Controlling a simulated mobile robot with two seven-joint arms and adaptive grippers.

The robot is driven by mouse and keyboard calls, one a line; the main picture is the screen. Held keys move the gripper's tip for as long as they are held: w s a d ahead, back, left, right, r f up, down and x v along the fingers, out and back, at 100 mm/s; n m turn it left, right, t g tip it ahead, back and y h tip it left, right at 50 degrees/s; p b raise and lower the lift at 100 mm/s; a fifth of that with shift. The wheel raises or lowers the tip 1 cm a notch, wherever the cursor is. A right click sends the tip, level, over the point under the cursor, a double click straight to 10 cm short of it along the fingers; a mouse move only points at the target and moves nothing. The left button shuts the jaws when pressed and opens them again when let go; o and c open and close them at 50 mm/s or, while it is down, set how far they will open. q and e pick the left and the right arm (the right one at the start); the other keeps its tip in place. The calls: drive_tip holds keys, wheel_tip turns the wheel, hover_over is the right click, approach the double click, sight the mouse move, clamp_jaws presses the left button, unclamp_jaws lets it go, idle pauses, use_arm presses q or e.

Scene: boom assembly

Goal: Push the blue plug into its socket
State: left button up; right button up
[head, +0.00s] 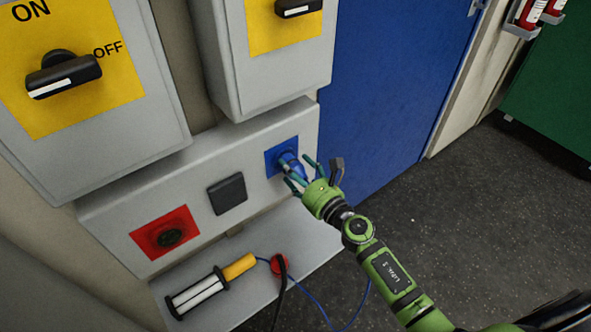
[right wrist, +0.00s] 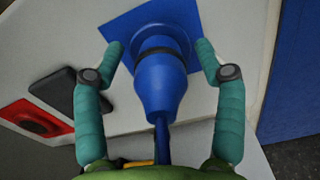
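The blue plug (head: 289,163) is at the blue socket (head: 274,150) on the grey wall panel, in line with it. In the right wrist view the plug (right wrist: 160,88) points up into the socket's collar (right wrist: 162,40), with a dark ring at the joint. Its cable runs down toward my palm. How deep the plug sits I cannot tell. My right gripper (right wrist: 160,52) is open, with its teal fingers on either side of the plug and visible gaps to its body. It also shows in the head view (head: 300,172). My left gripper is not in view.
A red socket (head: 166,234) and a black square cover (head: 227,194) are left on the panel. A lamp with a yellow handle (head: 239,266) and a red plug (head: 279,264) lie on the shelf below. Switch boxes hang above. A blue door (head: 380,80) is to the right.

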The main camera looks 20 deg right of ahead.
drive_tip(key=shift+s+d, duration=0.1)
drive_tip(key=shift+s, duration=0.15)
drive_tip(key=v, duration=1.1)
drive_tip(key=shift+s, duration=0.25)
drive_tip(key=shift+d, duration=0.1)
drive_tip(key=s+d+f+m+g+h, duration=0.2)
drive_tip(key=s+f+m+g, duration=0.15)
drive_tip(key=f+m, duration=0.9)
drive_tip(key=s+d+f+m+g+h, duration=0.1)
drive_tip(key=s+f+m+g+h, duration=0.3)
drive_tip(key=f+m, duration=0.85)
drive_tip(key=s+f+m+g, duration=0.4)
drive_tip(key=s+f+m, duration=0.3)
drive_tip(key=s, duration=0.8)
drive_tip(key=s+f+m+g, duration=0.4)
drive_tip(key=s+f+m, duration=0.3)
drive_tip(key=s+f, duration=0.7)
drive_tip(key=shift+s+a+f, duration=0.25)
drive_tip(key=shift+s, duration=0.2)
